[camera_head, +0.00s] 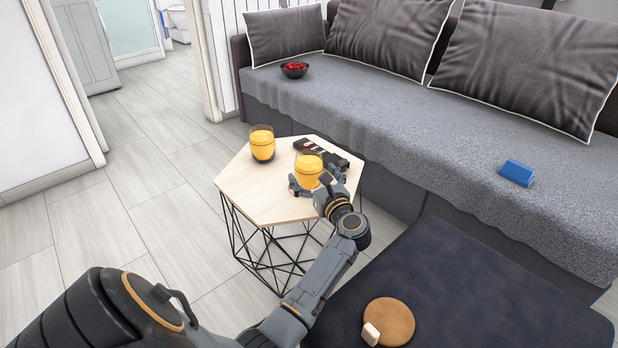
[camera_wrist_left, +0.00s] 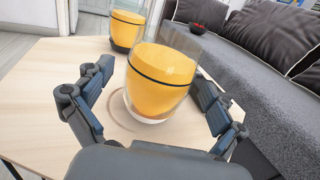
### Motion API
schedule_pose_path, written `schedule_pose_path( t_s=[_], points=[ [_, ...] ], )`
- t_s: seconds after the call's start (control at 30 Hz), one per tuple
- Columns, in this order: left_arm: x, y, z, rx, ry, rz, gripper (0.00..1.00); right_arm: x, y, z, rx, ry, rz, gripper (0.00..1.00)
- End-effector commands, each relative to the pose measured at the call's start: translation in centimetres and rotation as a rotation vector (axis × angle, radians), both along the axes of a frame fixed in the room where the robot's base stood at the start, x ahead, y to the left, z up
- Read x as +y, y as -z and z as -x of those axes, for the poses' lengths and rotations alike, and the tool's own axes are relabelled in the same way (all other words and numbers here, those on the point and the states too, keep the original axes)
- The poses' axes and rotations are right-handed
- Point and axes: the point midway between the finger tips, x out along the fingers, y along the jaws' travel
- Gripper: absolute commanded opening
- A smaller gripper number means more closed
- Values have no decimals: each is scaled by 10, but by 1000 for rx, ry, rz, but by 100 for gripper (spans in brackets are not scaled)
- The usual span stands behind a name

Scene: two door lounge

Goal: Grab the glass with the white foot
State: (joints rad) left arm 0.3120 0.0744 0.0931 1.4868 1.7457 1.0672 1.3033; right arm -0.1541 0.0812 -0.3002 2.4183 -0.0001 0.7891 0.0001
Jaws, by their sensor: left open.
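The near glass (camera_head: 309,170) holds orange-yellow contents and stands upright on the wooden side table (camera_head: 245,190). In the left wrist view this glass (camera_wrist_left: 160,82) has a dark band and a pale, whitish foot. A second orange-yellow glass (camera_head: 262,143) with a dark foot stands farther back on the left; it also shows in the left wrist view (camera_wrist_left: 126,30). My left gripper (camera_head: 317,184) is open at the near glass. Its fingers (camera_wrist_left: 152,88) are spread on either side of that glass, with gaps visible. My right gripper is not in view.
A dark object (camera_head: 306,146) lies on the table behind the near glass. The grey sofa (camera_head: 420,130) borders the table and holds a bowl of red things (camera_head: 294,69) and a blue block (camera_head: 516,172). A round brown disc (camera_head: 392,322) lies on the dark ottoman (camera_head: 470,290).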

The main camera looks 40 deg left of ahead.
Motion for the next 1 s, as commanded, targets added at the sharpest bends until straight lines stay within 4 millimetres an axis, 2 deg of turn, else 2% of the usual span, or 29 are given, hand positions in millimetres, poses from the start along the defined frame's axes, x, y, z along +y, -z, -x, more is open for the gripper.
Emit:
schedule_pose_path(
  t_s=[0.17,0.4,0.5,0.8,1.0],
  points=[
    [0,0,0,0,0,0,95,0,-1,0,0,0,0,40],
    [0,0,0,0,0,0,48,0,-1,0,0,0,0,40],
    [0,0,0,0,0,0,31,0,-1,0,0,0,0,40],
    [-1,-3,0,-1,0,-1,31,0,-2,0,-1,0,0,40],
    [-6,-16,-5,-2,1,0,31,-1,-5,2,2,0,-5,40]
  ],
)
